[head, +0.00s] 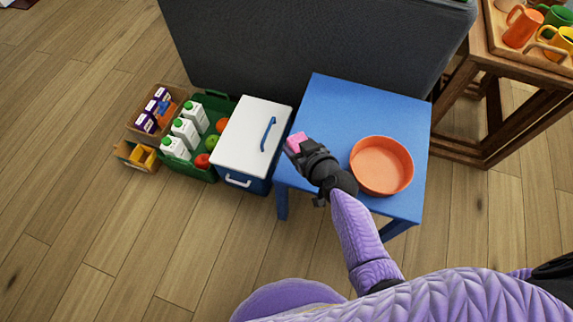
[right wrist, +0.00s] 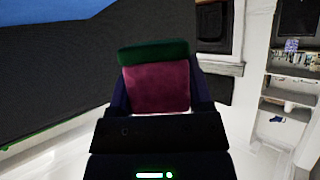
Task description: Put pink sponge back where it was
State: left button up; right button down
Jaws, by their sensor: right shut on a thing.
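The pink sponge (head: 297,140) is held at the tip of my right gripper (head: 303,146), over the left edge of the blue table (head: 335,105) in the head view. In the right wrist view the sponge (right wrist: 157,90) shows a pink body with a dark green layer along its top, between the two fingers. My right gripper is shut on it. I cannot tell from the head view how high it is above the table. My left gripper is not in view.
An orange bowl (head: 381,166) stands on the table's right side. Left of the table are a white-lidded cooler (head: 252,138), a green crate (head: 214,102) with cartons and fruit, and a brown box (head: 136,124). A dark sofa (head: 310,40) stands behind. Mugs sit on a tray (head: 497,35) at top right.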

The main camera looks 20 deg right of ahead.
notch_tip(320, 180, down, 6)
jog(key=b, duration=0.3)
jog(key=shift+d+r, duration=0.1)
jog(key=shift+r, duration=0.05)
jog(key=shift+f+b, duration=0.45)
jog(key=shift+b, duration=0.1)
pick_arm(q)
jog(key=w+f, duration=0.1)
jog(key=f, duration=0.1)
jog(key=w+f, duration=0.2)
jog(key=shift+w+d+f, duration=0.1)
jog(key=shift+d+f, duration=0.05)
pick_arm(e)
jog(key=shift+r, duration=0.15)
jog(key=shift+f, duration=0.2)
grip_release()
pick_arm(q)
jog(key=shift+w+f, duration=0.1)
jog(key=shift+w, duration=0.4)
pick_arm(e)
jog(key=shift+r, duration=0.1)
